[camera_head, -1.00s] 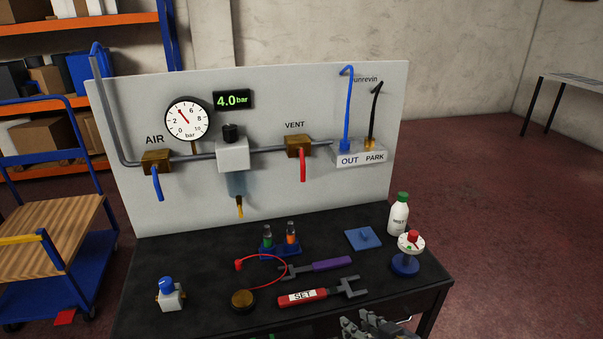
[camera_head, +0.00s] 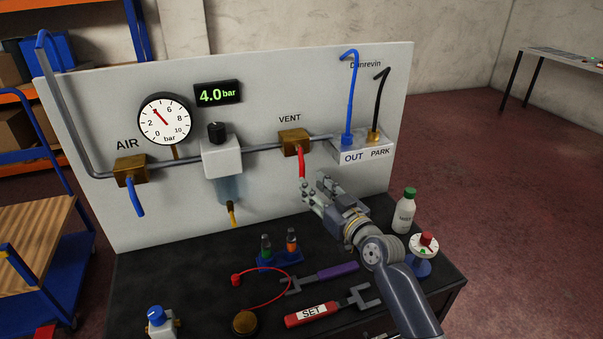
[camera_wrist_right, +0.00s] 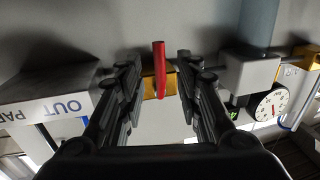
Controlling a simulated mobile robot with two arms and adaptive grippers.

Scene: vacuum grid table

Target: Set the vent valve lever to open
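The brass vent valve (camera_head: 294,143) sits on the grey pipe under the VENT label, on the upright panel. Its red lever (camera_head: 302,163) hangs almost straight down. My right gripper (camera_head: 314,189) is in front of the panel, just below the lever's lower end. It is open and empty. In the right wrist view the red lever (camera_wrist_right: 159,65) shows between the two spread fingers (camera_wrist_right: 157,75), with a gap on both sides. How deep the lever reaches between them is hard to tell. My left gripper is not in view.
The OUT/PARK block (camera_head: 361,150) with blue and black hoses is right of the valve. The blue AIR lever (camera_head: 134,196) hangs at the left. The gauge (camera_head: 165,119) and display (camera_head: 218,94) read about 4 bar. Tools, a bottle (camera_head: 404,211) and a knob stand (camera_head: 423,250) are on the table.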

